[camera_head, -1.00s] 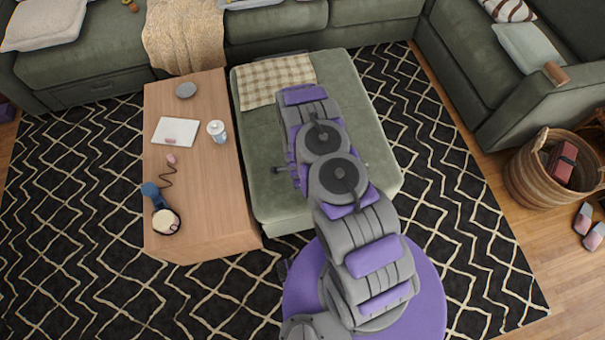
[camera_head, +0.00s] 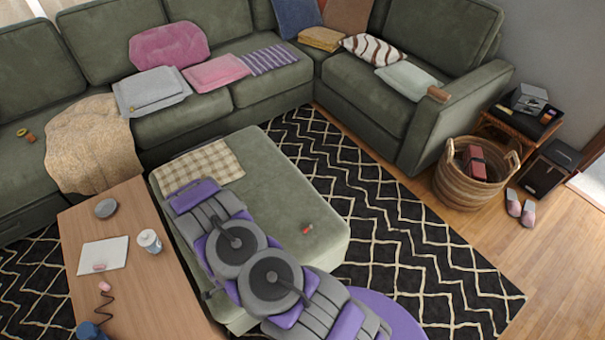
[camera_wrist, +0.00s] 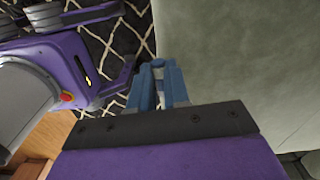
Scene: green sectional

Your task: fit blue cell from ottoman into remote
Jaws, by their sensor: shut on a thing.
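The green ottoman (camera_head: 290,190) stands in the middle, with my arm across it. My gripper (camera_wrist: 158,66) shows in the wrist view, its two blue fingers close together beside the ottoman's pale green surface (camera_wrist: 235,60). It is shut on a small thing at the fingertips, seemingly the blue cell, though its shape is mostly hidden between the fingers. In the head view my arm hides the gripper. A small red thing (camera_head: 307,228) lies on the ottoman's right part; it is too small to identify. I cannot make out a remote.
A wooden coffee table (camera_head: 125,205) stands left of the ottoman, bearing a white jar (camera_head: 149,241), a grey disc (camera_head: 106,208) and a white pad (camera_head: 103,255). A checked cloth (camera_head: 205,172) lies on the ottoman.

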